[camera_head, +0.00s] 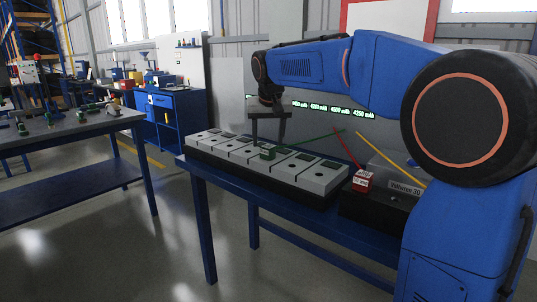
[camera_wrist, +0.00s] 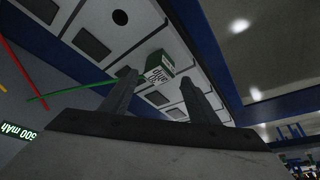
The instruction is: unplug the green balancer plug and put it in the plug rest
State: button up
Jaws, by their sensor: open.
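The green balancer plug (camera_head: 267,152) stands on one of the grey bays in the row on the blue bench, with a green cable running from it toward the back right. In the wrist view the green plug (camera_wrist: 160,66), with a white lettered label, lies beyond and between the fingertips. My gripper (camera_head: 270,142) is above the row near the plug; in the wrist view its two fingers (camera_wrist: 158,88) are apart with nothing between them. I cannot tell the exact gap to the plug. I cannot pick out the plug rest with certainty.
A red labelled block (camera_head: 362,181) stands right of the row, beside a dark box (camera_head: 375,212) with a lettered sign. Red and yellow cables (camera_head: 391,158) hang there. Lit mAh readouts (camera_head: 335,109) are behind. Another table (camera_head: 60,133) with small parts is at the left, with open floor between.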

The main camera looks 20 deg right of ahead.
aim_at(268, 146)
jog(key=x, duration=0.4)
jog(key=shift+d+f, duration=0.2)
jog(key=shift+f, duration=0.05)
jog(key=shift+c, duration=0.6)
jog(key=c, duration=1.1)
notch_tip(268, 146, up, 10)
jog(key=shift+r, duration=0.1)
